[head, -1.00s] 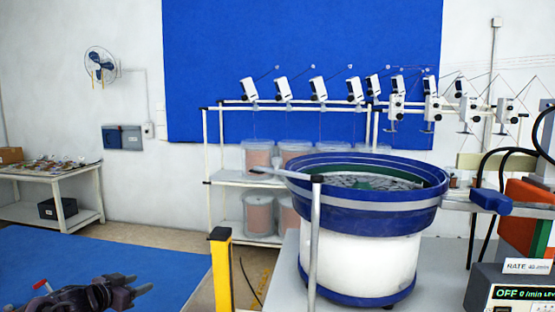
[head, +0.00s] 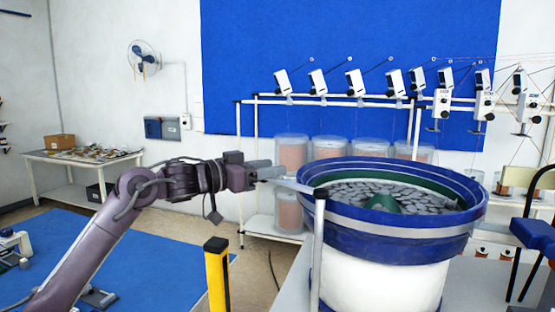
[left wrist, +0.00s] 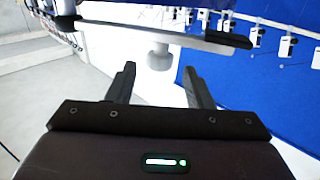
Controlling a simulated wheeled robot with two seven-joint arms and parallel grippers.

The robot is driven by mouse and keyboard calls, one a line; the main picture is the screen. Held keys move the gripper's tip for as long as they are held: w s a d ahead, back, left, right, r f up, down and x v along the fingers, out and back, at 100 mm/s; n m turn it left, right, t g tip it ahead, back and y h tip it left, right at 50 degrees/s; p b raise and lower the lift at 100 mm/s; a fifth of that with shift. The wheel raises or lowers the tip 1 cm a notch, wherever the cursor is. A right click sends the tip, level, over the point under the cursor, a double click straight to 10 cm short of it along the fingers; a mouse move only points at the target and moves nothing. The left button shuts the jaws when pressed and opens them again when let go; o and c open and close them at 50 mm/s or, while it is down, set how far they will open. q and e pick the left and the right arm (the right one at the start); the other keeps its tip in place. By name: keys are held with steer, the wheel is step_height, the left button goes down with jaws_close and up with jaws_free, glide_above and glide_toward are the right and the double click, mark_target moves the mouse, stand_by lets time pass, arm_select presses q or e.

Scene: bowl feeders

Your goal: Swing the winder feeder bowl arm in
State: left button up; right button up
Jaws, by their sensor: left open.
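The feeder bowl (head: 445,222) is blue with a white base and holds many grey flat parts. Its swing arm (head: 298,186) is a grey bar on an upright post (head: 318,250), reaching left past the bowl's rim. My left gripper (head: 272,171) is at the bar's outer end in the head view and hides part of it. In the left wrist view the open fingers (left wrist: 158,86) point toward the bar (left wrist: 150,33). A grey round knob (left wrist: 160,57) on the bar lies ahead, in line with the gap between the fingers. My right gripper is out of view.
A yellow post (head: 217,275) stands in front, left of the bowl. A white rack (head: 240,150) with spools is behind. A side table (head: 85,157) and a blue mat (head: 150,260) are at the left.

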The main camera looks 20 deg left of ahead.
arm_select(q)
steer(key=x, duration=0.3)
steer(key=shift+w+d+f+p, duration=0.1)
steer(key=shift+d+p, duration=0.1)
steer(key=shift+p, duration=0.1)
steer(key=shift+w+d, duration=0.1)
steer(key=shift+a, duration=0.25)
steer(key=shift+c, duration=0.2)
steer(key=shift+d+f, duration=0.1)
steer(key=shift+d, duration=0.05)
steer(key=c, duration=0.7)
jaws_close()
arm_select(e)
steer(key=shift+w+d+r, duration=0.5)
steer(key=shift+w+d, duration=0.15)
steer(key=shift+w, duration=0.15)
